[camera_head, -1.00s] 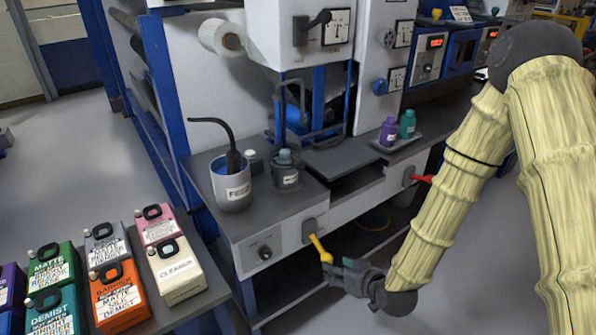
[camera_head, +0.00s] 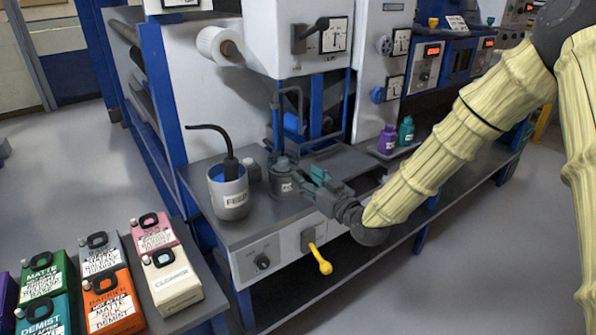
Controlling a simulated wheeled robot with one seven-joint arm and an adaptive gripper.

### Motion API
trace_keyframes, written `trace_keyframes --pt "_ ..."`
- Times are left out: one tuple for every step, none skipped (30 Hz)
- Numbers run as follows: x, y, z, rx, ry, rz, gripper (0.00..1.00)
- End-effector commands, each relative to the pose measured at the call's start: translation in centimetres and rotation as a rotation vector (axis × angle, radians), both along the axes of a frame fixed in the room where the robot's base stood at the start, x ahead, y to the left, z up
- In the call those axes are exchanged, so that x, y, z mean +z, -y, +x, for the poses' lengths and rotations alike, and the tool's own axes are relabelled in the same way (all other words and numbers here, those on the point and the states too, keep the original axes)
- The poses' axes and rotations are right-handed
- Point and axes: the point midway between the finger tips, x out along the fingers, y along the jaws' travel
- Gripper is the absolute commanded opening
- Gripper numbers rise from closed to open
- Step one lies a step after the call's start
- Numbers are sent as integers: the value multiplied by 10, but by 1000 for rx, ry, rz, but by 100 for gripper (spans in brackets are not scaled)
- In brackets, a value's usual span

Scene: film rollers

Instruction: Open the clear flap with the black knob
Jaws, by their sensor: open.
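A black round knob (camera_head: 262,262) sits on the white front panel (camera_head: 248,276) under the bench top. I cannot make out a clear flap as such, nor tell whether this knob belongs to one. My gripper (camera_head: 306,183) is open, with grey fingers and a teal part, pointing left over the bench. Its fingers are close to a dark jar (camera_head: 283,187), and I cannot tell whether they touch it. My gripper and arm hide part of the bench's front and the area behind them.
A yellow lever (camera_head: 319,260) sticks out from the front panel below my gripper. A white mug (camera_head: 231,197) with a black-handled tool stands left of the jar. Purple (camera_head: 388,140) and teal (camera_head: 406,131) bottles stand behind my arm. Several labelled containers, including a cream one (camera_head: 172,281), fill the lower left.

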Motion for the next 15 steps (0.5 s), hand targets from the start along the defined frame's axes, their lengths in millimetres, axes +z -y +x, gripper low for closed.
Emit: trace_keyframes --pt "1 -5 7 1 1 -1 48" --pt "0 -8 10 1 1 -1 48" --pt "0 -11 15 1 0 -1 48" --pt "0 -14 18 1 -1 -1 48" --pt "0 -16 21 0 -1 -1 48" --pt "0 -18 25 0 1 -1 48" --pt "0 -20 28 -1 1 -1 48" --pt "0 -21 30 -1 1 -1 48" --pt "0 -23 32 -1 0 -1 48" --pt "0 -24 34 -1 0 -1 48" --pt "0 -26 35 0 0 -1 48" --pt "-1 -27 37 0 -1 -2 48" --pt "-1 -27 38 0 -1 -2 48" --pt "-1 -28 38 0 -2 -1 48" --pt "-1 -28 38 0 -2 -1 48"
